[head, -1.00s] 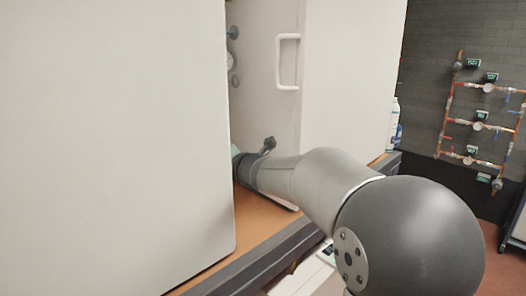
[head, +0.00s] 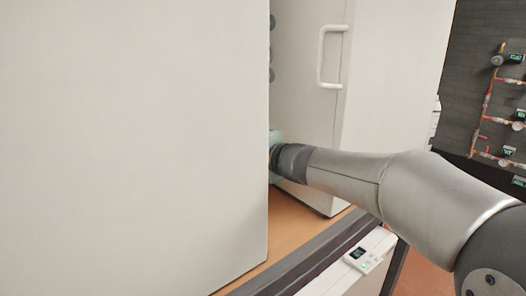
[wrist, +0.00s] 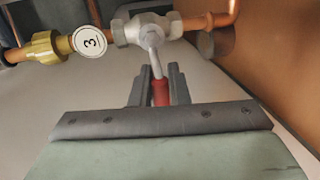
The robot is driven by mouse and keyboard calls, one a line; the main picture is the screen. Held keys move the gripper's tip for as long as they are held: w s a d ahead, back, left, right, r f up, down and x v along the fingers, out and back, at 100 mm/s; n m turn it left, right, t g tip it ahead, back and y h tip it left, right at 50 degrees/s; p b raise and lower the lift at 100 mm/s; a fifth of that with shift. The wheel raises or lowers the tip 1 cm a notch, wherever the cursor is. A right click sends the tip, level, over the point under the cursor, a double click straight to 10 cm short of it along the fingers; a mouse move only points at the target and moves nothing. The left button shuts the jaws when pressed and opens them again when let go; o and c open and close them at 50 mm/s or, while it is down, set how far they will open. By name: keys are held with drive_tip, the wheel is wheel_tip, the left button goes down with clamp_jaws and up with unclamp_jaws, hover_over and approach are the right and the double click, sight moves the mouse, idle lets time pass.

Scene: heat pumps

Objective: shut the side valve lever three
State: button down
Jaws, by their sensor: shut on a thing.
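In the wrist view, the valve labelled 3 has a silver body (wrist: 147,29) on a copper pipe, with a round white tag (wrist: 89,41) reading 3. Its lever (wrist: 159,89) has a silver neck and a red grip, and it points from the valve body toward my gripper. My gripper (wrist: 158,82) is shut on the red grip, with a dark finger on each side. In the head view, my arm reaches into the gap between two white cabinets, and the gripper and valve are hidden behind the left one.
A large white cabinet (head: 130,130) fills the left of the head view. A brass fitting (wrist: 46,47) sits left of the valve. A small display unit (head: 362,257) lies at the bench front.

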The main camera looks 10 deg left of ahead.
drive_tip(key=shift+r, duration=0.1)
idle(0.3)
drive_tip(key=c, duration=1.4)
unclamp_jaws()
drive_tip(key=shift+c, duration=0.2)
drive_tip(key=b+v, duration=0.2)
drive_tip(key=v, duration=1.5)
drive_tip(key=shift+s+d, duration=0.1)
drive_tip(key=shift+d, duration=0.05)
drive_tip(key=shift+c, duration=1.4)
